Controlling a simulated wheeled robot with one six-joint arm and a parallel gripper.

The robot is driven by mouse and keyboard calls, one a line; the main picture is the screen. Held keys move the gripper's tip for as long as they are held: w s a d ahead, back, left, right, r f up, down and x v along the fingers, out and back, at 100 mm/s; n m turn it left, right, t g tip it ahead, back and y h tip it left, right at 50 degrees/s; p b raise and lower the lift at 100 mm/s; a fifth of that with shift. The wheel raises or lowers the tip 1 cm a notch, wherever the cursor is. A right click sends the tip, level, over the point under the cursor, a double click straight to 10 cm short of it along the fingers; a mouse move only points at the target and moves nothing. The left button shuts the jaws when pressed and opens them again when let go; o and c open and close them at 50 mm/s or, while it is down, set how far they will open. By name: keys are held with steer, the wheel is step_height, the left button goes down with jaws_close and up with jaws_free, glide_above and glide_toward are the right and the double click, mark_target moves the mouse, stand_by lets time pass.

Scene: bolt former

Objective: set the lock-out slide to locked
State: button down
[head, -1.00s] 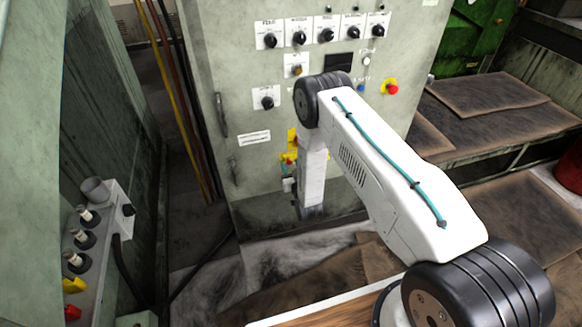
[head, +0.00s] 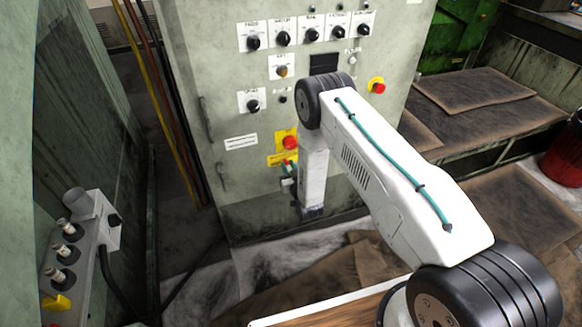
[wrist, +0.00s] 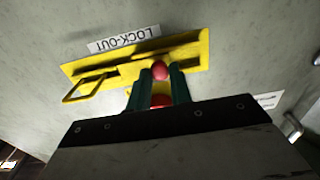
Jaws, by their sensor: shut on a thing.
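The yellow lock-out plate (wrist: 190,58) is on the grey panel, with its LOCK-OUT label (wrist: 124,40) upside down in the wrist view. My gripper (wrist: 160,75) is shut on the slide's red knob (wrist: 160,70), one dark green finger on each side. The knob is right of the plate's middle in the wrist view. The slide's end positions cannot be read. In the head view the yellow plate (head: 282,160) is partly hidden by my gripper (head: 287,169).
A red push-button (head: 289,143) on a yellow square sits just above the plate in the head view. Several black knobs (head: 283,39) and another red button (head: 378,87) are higher on the panel. A box with switches (head: 85,235) stands at the left.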

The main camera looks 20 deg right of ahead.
steer(key=c, duration=1.3)
jaws_free()
steer(key=shift+d, duration=0.3)
steer(key=shift+a, duration=0.1)
steer(key=s, duration=0.7)
steer(key=shift+s+d, duration=0.3)
steer(key=shift+s, duration=0.1)
